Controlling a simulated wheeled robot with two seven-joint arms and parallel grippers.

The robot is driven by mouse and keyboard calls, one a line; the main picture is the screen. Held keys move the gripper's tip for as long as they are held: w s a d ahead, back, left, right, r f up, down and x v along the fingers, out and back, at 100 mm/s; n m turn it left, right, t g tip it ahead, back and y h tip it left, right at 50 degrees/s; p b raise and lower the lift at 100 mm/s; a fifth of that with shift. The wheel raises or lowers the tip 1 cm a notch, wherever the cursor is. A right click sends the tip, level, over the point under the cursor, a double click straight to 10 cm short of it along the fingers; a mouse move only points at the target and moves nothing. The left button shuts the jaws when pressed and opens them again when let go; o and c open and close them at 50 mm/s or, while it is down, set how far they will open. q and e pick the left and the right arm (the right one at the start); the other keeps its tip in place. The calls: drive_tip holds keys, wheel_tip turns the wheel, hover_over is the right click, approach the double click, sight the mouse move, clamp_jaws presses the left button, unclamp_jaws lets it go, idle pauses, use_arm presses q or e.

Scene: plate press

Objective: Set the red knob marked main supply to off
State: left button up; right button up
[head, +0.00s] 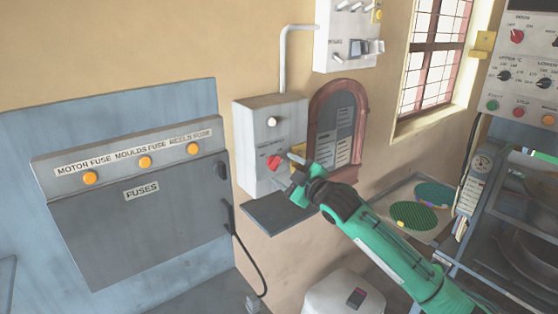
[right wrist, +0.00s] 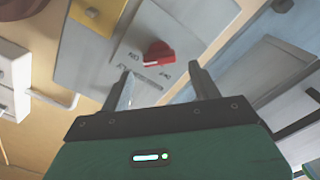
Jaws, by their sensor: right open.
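The red knob (head: 274,162) is on the front of a grey wall box (head: 252,138), below a pale round lamp (head: 272,122). In the right wrist view the red knob (right wrist: 158,54) sits on a grey plate with small lettering around it, only partly readable. My right gripper (head: 294,166) is just to the right of the knob in the head view. In the right wrist view its two open fingers (right wrist: 165,85) point toward the knob, which appears just beyond and between the tips. Nothing is between the fingers. My left gripper is not in view.
A dark shelf (head: 270,218) juts out below the box. An arched reddish frame (head: 362,122) with dark panels stands to its right. A large fuse cabinet (head: 140,220) is at left, with a black cable hanging beside it. Another switch box (head: 345,35) is above.

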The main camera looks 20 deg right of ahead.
sight(277, 165)
drive_tip(key=shift+p+x, duration=0.45)
drive_tip(key=shift+x, duration=1.4)
drive_tip(key=shift+c, duration=0.2)
drive_tip(key=c, duration=0.9)
